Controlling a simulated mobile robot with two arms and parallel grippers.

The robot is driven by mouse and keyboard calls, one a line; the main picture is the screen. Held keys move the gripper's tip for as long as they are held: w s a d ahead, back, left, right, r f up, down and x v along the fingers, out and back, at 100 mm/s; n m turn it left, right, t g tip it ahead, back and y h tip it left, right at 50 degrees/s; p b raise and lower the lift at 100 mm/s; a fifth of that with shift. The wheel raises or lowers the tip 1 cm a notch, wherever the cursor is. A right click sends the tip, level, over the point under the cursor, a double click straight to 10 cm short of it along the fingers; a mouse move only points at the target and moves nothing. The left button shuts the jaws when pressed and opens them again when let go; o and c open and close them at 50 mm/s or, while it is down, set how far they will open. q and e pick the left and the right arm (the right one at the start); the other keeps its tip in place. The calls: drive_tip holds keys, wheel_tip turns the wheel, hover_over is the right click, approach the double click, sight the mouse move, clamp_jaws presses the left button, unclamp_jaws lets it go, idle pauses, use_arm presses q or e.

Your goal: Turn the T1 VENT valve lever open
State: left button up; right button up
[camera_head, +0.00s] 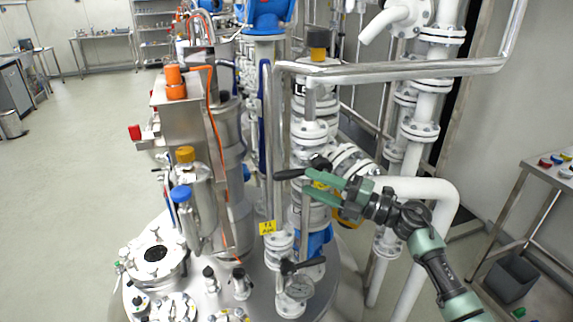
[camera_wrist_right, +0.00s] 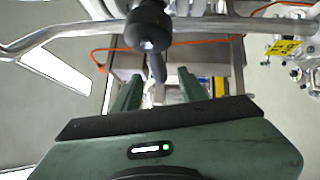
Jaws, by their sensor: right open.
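A black valve lever (camera_head: 290,174) with a round black hub sits on the white flanged piping at the middle of the head view. My right gripper (camera_head: 311,183) is open beside this lever, its green fingers pointing left. In the right wrist view the hub and lever (camera_wrist_right: 157,66) show ahead of my right gripper (camera_wrist_right: 158,78), the lever lying between the lines of the two open fingers. I cannot tell whether they touch. I cannot read a T1 VENT label on it. My left gripper is not in view.
A yellow tag (camera_head: 267,227) hangs left of the pipes. A silver pipe (camera_head: 400,70) crosses above my right gripper. A white pipe (camera_head: 420,187) bends close behind my right arm. Open floor (camera_head: 75,180) lies left.

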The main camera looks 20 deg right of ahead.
sight(295, 177)
drive_tip(key=shift+w+a+r+p, duration=0.3)
drive_tip(key=shift+a, duration=0.25)
drive_tip(key=shift+w+a+r+p, duration=0.3)
drive_tip(key=shift+a, duration=0.25)
drive_tip(key=x, duration=0.2)
drive_tip(key=p+x, duration=0.1)
drive_tip(key=shift+w+a+f, duration=0.15)
drive_tip(key=shift+w+f, duration=0.1)
drive_tip(key=shift+w, duration=0.1)
drive_tip(key=shift+w+a, duration=0.2)
clamp_jaws()
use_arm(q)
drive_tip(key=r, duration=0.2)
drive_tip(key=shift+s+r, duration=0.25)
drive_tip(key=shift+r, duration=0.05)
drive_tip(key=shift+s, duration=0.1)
